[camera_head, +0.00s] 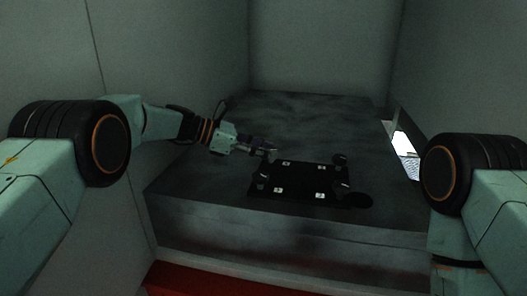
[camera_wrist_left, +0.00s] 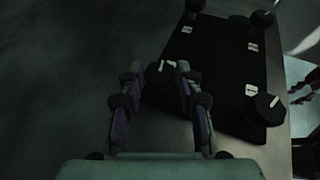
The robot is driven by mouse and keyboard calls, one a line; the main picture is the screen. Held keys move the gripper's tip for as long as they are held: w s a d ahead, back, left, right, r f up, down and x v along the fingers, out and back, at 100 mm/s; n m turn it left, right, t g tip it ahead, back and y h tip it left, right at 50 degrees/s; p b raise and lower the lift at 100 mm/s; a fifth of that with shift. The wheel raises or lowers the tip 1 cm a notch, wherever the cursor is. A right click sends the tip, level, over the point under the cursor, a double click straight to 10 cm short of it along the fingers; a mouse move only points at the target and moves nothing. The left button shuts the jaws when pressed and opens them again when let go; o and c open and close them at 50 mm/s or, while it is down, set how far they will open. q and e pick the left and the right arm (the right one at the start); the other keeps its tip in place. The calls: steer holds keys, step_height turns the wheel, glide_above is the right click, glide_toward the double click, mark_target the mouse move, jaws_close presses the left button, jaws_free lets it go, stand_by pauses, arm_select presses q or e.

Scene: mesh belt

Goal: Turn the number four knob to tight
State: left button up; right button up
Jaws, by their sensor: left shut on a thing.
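A black panel (camera_head: 300,181) lies on the dark table with a dark knob at each corner and small white labels. The labels are too small to read, so I cannot tell which knob is number four. My left gripper (camera_head: 270,151) reaches in from the left to the panel's far left corner. In the left wrist view, my left gripper (camera_wrist_left: 162,85) is shut on the knob (camera_wrist_left: 160,72) there, whose white pointer mark shows between the fingers. The knob's sides are partly hidden by the fingers. My right gripper is out of view; only its arm shows at right.
Other knobs stand at the panel's near left (camera_head: 262,178), far right (camera_head: 340,158) and near right (camera_head: 343,184) corners. The table (camera_head: 200,185) is bare left of the panel. Walls enclose the back and sides.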

arm_select(q)
steer(key=shift+w+d+r+m+g, duration=0.1)
steer(key=shift+r+m+g, duration=0.2)
steer(key=shift+g, duration=0.1)
stand_by(0.5)
steer(key=o, duration=1.2)
steer(key=shift+d+f, duration=0.1)
steer(key=shift+f, duration=0.05)
steer(key=shift+c, duration=0.2)
steer(key=shift+f, duration=0.1)
step_height(320, 180, up, 10)
